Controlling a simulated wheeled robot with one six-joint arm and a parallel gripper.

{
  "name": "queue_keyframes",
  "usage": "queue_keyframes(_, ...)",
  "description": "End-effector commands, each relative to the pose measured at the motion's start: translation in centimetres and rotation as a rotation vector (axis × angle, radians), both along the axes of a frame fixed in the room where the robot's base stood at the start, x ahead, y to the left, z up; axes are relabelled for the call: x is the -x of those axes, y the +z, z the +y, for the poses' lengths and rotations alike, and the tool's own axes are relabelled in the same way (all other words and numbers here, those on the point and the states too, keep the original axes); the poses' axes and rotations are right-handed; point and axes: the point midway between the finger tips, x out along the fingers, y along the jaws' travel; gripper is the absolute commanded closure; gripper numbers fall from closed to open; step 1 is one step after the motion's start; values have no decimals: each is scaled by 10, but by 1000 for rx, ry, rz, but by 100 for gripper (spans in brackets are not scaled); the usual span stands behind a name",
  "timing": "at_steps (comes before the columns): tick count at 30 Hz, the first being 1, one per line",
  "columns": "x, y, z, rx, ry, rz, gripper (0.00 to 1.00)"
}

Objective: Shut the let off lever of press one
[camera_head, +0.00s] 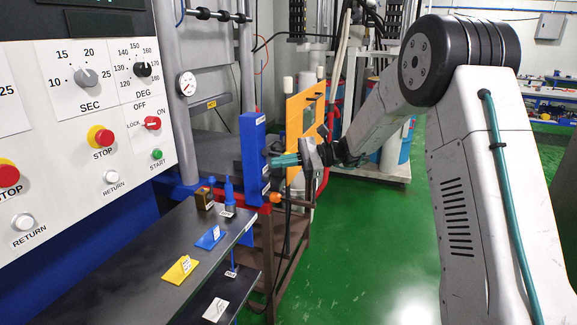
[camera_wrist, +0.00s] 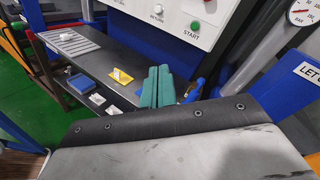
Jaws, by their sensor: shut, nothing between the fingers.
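My gripper (camera_head: 276,161) has teal fingers and points left at the blue panel (camera_head: 252,150) on the press. In the head view its tips overlap the panel's right edge; I cannot tell whether they touch. In the wrist view the fingers (camera_wrist: 158,86) lie together, with nothing between them. There the blue panel (camera_wrist: 281,88) is at the right, with a partly cut-off white label beginning "LET". An orange knob (camera_head: 276,198) shows by the panel's lower edge, below my gripper. I cannot tell whether it belongs to the let off lever, and no lever position is readable.
The control board (camera_head: 75,150) with dials and buttons fills the left. A dark shelf (camera_head: 190,245) holds yellow and blue label stands and a small brown block. An orange plate (camera_head: 297,130) stands close behind my gripper. The green floor (camera_head: 370,240) is clear at centre.

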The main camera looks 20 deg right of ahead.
Motion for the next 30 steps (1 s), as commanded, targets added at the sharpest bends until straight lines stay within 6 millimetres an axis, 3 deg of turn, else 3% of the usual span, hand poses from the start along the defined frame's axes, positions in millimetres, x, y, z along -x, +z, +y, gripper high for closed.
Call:
queue_keyframes(1,-25,-21,-11,-70,-50,37,100)
queue_keyframes(6,-93,-77,-53,-306,-221,123,100)
queue_keyframes(12,-137,-140,-100,-513,-378,176,100)
queue_keyframes(18,-151,-169,-124,-603,-449,191,100)
queue_keyframes(30,-153,-172,-125,-612,-456,193,100)
